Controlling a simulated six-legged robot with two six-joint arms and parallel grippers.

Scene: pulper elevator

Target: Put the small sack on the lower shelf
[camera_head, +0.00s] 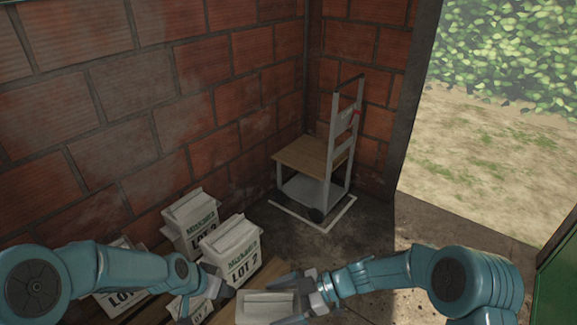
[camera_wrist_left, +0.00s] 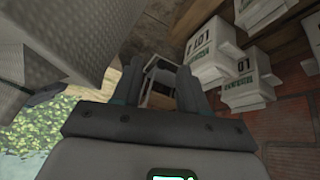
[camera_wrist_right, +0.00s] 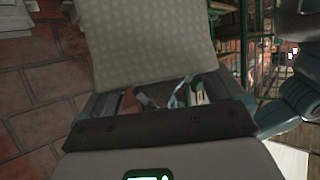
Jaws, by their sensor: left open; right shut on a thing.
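The small pale sack (camera_head: 265,304) is at the bottom middle of the head view, in my right gripper (camera_head: 299,296), which is shut on it. The sack fills the top of the right wrist view (camera_wrist_right: 150,42). My left gripper (camera_head: 219,289) is open and empty, to the left of the held sack and close to the stacked sacks. A grey cart with a wooden upper shelf (camera_head: 308,153) stands in the corner. Its grey lower shelf (camera_head: 303,191) is bare where it shows. The cart also appears between the left fingers in the left wrist view (camera_wrist_left: 160,84).
Several printed sacks, one marked LOT 2 (camera_head: 232,250), are grouped at the lower left on a wooden surface (camera_head: 204,277). Brick walls (camera_head: 225,95) close in behind the cart. The floor (camera_head: 380,248) between me and the cart looks clear. An open doorway is at right.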

